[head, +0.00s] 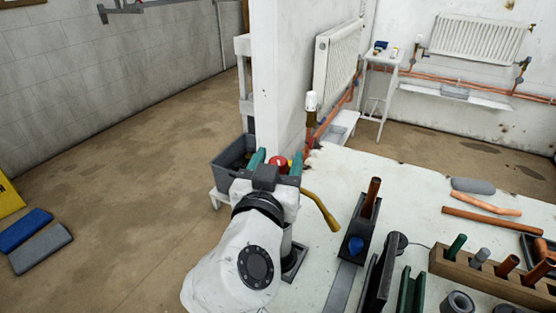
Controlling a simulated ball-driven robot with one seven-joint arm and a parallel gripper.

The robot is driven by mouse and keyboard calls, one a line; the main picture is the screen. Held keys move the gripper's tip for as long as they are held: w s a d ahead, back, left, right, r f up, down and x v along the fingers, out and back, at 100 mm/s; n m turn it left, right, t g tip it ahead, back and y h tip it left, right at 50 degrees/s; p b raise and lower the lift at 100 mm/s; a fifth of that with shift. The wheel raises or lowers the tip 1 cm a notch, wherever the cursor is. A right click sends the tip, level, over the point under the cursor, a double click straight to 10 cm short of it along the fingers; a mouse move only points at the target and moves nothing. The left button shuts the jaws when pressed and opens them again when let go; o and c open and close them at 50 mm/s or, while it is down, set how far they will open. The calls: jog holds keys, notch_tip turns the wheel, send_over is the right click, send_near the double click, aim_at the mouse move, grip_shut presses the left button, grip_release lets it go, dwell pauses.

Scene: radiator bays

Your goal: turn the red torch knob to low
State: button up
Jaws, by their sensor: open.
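A red round knob (278,161) shows in the head view just beyond my gripper, between its two green fingers. Its lower part is hidden by my gripper, so its setting cannot be read. My gripper (277,165) is open, with one finger on each side of the knob as seen from here. I cannot tell whether the fingers touch it. A bent brass torch tube (322,211) comes out to the right of my gripper and curves down. The torch's body is mostly hidden behind my wrist, above a dark square base (294,262).
A grey crate (229,157) stands behind my gripper to the left, beside a white wall end (282,75). On the white bench (415,196), a copper pipe stands in a dark holder (353,238). A wooden rack (480,270) is at right. Open floor lies left.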

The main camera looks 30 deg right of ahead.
jog(key=shift+c, duration=0.4)
jog(key=c, duration=0.9)
jog(key=shift+o, duration=0.2)
jog(key=shift+d+n+t+y, duration=0.1)
jog(key=shift+n+t+y, duration=0.9)
jog(key=shift+y, duration=0.5)
jog(key=shift+n+t+y+p, duration=0.65)
jog(key=shift+n+y, duration=0.65)
jog(key=shift+y, duration=0.4)
jog(key=o, duration=0.9)
jog(key=shift+o, duration=0.2)
jog(key=shift+s, duration=0.1)
jog(key=b+v, duration=0.2)
jog(key=v, duration=0.8)
jog(key=shift+s, duration=0.3)
